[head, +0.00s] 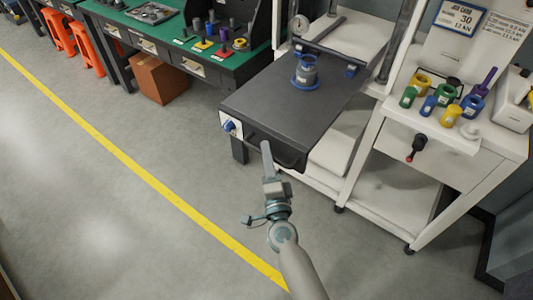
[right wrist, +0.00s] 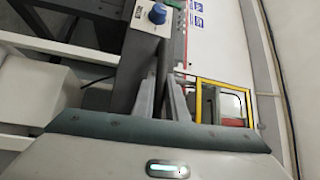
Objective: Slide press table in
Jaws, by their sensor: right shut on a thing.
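The press table (head: 270,105) is a dark grey slab that stands out of the white press frame (head: 375,105) towards me. A grey cylindrical part with a blue base (head: 306,72) stands upright on its far half. A dark bar handle (head: 285,158) runs along the table's front edge. My right gripper (head: 266,152) is at the left part of this handle and shut on it. In the right wrist view the two fingers (right wrist: 163,90) close around the dark bar. My left gripper is not in view.
A blue knob (head: 229,126) sits on the table's front left corner. A white cabinet (head: 440,150) with coloured rings and a red-tipped lever (head: 416,148) is at the right. A green bench (head: 185,35) stands at the back left. The floor in front is clear, with a yellow line (head: 150,172).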

